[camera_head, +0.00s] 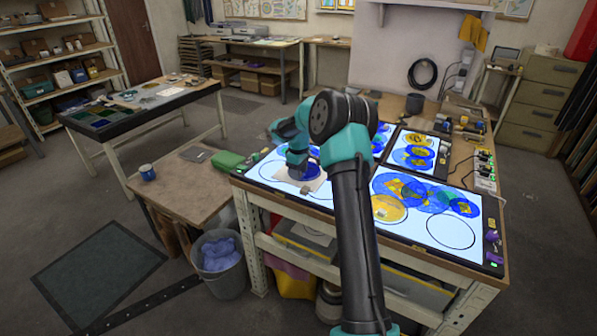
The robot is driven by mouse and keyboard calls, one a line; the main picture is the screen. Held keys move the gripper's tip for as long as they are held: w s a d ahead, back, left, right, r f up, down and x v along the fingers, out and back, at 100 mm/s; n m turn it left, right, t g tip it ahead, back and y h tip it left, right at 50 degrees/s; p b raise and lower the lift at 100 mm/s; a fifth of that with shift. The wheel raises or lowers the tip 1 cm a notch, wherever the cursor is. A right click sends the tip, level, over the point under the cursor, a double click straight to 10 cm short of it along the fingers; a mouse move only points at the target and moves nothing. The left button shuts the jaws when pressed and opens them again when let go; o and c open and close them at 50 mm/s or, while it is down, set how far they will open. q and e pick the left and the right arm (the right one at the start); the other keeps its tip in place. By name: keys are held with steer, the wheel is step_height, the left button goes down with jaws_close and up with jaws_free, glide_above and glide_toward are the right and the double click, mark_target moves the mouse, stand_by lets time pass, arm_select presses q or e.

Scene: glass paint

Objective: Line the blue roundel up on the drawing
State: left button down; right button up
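A blue roundel (310,171) lies at the left lit panel (258,183), with a pale, squarish piece (309,186) around or beneath it. The panel bears a drawing of dark circle outlines. My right arm reaches across the middle of the bench, and its gripper (298,172) is low over the panel, at the blue roundel's left side. The fingertips are small and partly hidden, so I cannot tell whether they touch or hold the roundel. My arm covers part of the panel. My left gripper is out of view.
A right lit panel (412,229) carries overlapping blue roundels, a yellow roundel (388,208) and an empty circle outline. A smaller lit panel (399,163) with blue and yellow discs stands behind. A green case (227,160) sits beside the left panel. Small tools line the bench's right edge.

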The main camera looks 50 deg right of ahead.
steer(key=shift+o, duration=0.2)
steer(key=shift+r, duration=0.1)
step_height(320, 180, up, 17)
stand_by(0.6)
stand_by(0.4)
